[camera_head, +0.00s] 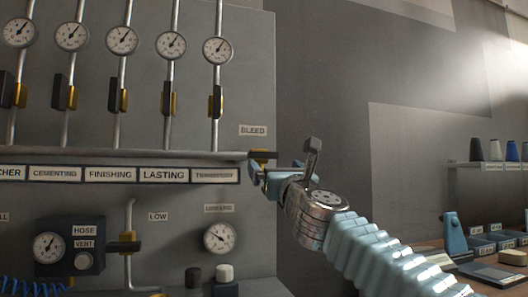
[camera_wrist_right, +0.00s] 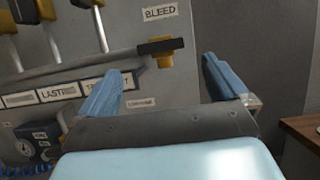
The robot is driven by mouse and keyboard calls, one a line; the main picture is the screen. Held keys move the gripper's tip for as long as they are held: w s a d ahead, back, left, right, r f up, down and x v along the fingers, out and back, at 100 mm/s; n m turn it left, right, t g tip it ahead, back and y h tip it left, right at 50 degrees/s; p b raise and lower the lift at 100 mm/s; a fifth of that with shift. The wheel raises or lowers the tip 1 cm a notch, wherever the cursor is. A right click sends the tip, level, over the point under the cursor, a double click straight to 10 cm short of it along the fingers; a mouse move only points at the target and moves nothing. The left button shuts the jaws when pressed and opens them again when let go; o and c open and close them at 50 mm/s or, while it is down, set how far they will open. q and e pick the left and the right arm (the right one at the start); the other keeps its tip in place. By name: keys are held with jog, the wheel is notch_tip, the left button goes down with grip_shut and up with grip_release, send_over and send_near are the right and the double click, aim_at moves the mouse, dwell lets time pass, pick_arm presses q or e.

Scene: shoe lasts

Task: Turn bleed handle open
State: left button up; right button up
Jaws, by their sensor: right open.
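The bleed handle (camera_head: 262,154) is a dark bar on a yellow valve body, just under the BLEED label (camera_head: 253,130) at the panel's right edge. In the right wrist view the dark handle (camera_wrist_right: 160,45) lies level across its yellow valve (camera_wrist_right: 165,60), beyond the fingertips. My right gripper (camera_head: 256,172) is at the valve in the head view, just below and right of the handle. In the wrist view my right gripper (camera_wrist_right: 165,70) has its blue fingers apart with nothing between them. Contact with the handle cannot be told. My left gripper is not in view.
The grey panel (camera_head: 255,80) carries several gauges and dark-handled valves on vertical pipes. A horizontal pipe (camera_head: 120,155) runs to the bleed valve. A hose and vent box (camera_head: 70,245) sits lower left. A workbench (camera_head: 470,275) with small items stands at the right.

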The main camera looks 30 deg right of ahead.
aim_at(265, 155)
jog(key=p+x, duration=0.4)
jog(key=x, duration=0.4)
jog(key=shift+w+d+r, duration=0.1)
jog(key=shift+r, duration=0.05)
jog(key=shift+w+d, duration=0.1)
jog(key=shift+w, duration=0.3)
jog(key=shift+c, duration=0.2)
jog(key=c, duration=0.9)
